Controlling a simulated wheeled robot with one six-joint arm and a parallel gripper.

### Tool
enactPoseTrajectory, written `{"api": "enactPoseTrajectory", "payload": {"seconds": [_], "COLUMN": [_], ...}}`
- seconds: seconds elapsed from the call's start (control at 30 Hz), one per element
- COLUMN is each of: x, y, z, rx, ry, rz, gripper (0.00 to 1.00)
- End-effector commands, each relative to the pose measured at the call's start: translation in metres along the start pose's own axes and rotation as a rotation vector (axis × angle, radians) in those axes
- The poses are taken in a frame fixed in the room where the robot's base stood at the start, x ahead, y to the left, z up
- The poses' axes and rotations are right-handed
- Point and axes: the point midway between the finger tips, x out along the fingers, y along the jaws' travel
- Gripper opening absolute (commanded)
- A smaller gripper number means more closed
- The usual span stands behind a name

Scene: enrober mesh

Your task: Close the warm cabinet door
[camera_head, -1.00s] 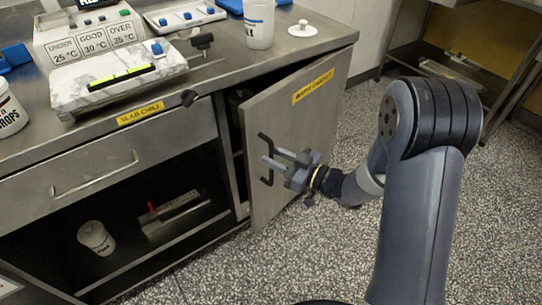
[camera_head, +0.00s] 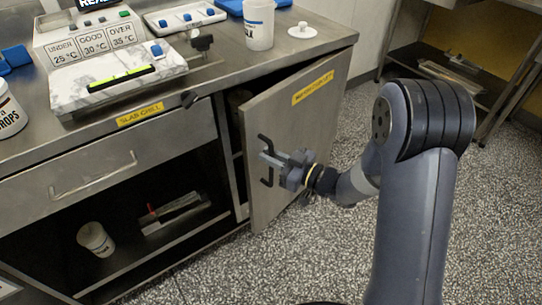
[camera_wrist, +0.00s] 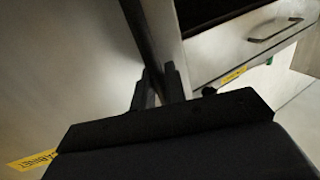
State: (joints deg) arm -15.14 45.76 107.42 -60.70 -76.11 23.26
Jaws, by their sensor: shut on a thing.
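The warm cabinet door (camera_head: 300,125) is a grey panel with a yellow label (camera_head: 313,87). It stands ajar, its left edge swung out from the cabinet front with a dark gap behind it. A dark upright bar handle (camera_head: 269,178) is near that left edge. My gripper (camera_head: 268,158) is shut on the handle, the arm reaching in from the right. In the wrist view my fingers (camera_wrist: 158,85) are close together at the dark handle bar (camera_wrist: 138,30), with the door panel (camera_wrist: 60,70) on the left.
Left of the door are a closed drawer (camera_head: 110,160) and an open lower shelf with a white tub (camera_head: 96,239). The counter above holds a marble slab (camera_head: 115,80) and a white cup (camera_head: 259,25). The speckled floor (camera_head: 310,250) before the door is clear except for my arm.

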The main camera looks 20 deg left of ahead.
Motion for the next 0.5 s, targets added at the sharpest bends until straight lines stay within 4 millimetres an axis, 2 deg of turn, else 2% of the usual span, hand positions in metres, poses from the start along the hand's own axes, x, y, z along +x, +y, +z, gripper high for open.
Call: {"api": "enactPoseTrajectory", "payload": {"seconds": [0.27,0.37,0.5], "x": [0.002,0.012,0.038], "y": [0.0,0.002,0.005], "z": [0.0,0.002,0.003], "rx": [-0.001,-0.005,-0.007], "ry": [0.0,-0.001,0.0], "rz": [0.003,0.023,0.079], "gripper": [0.0,0.0,0.0]}}
